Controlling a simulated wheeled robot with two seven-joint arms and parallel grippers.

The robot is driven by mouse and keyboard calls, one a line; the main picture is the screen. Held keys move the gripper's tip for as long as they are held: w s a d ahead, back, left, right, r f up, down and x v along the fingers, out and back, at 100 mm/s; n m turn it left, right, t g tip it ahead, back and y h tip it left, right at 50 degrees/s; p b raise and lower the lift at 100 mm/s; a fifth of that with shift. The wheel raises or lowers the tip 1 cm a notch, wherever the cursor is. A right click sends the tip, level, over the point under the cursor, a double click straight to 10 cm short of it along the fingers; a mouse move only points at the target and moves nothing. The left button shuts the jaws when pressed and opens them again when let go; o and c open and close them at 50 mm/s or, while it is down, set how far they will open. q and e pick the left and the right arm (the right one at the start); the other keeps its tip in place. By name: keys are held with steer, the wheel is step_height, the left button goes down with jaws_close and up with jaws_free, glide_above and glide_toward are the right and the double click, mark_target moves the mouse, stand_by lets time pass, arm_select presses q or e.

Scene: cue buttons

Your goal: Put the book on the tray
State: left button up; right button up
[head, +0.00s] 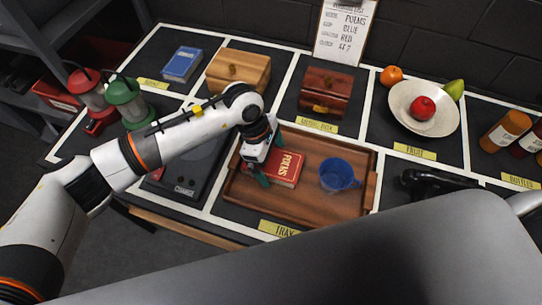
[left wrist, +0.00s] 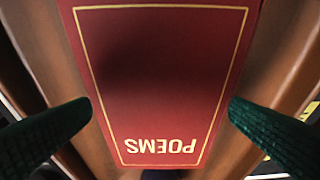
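A red book (head: 287,169) titled POEMS lies flat on the wooden tray (head: 318,209), on its left part. My left gripper (head: 270,161) is over the book's left end, fingers pointing down. In the left wrist view the red book (left wrist: 165,75) shows between the two dark green fingers, with a gap on each side, so the gripper is open. A blue book (head: 182,64) lies flat at the back left.
A blue mug (head: 338,175) stands on the tray's right part. Behind are two wooden boxes (head: 238,70) (head: 325,93) and a fruit bowl (head: 422,110). Red and green lanterns (head: 125,99) stand left, bottles (head: 506,132) right. A written notice (head: 346,30) leans at the back.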

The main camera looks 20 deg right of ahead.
arm_select(q)
steer(key=shift+r, duration=0.15)
steer(key=b+v, duration=0.1)
steer(key=v, duration=1.1)
steer(key=shift+b, duration=0.3)
steer(key=shift+s, duration=0.1)
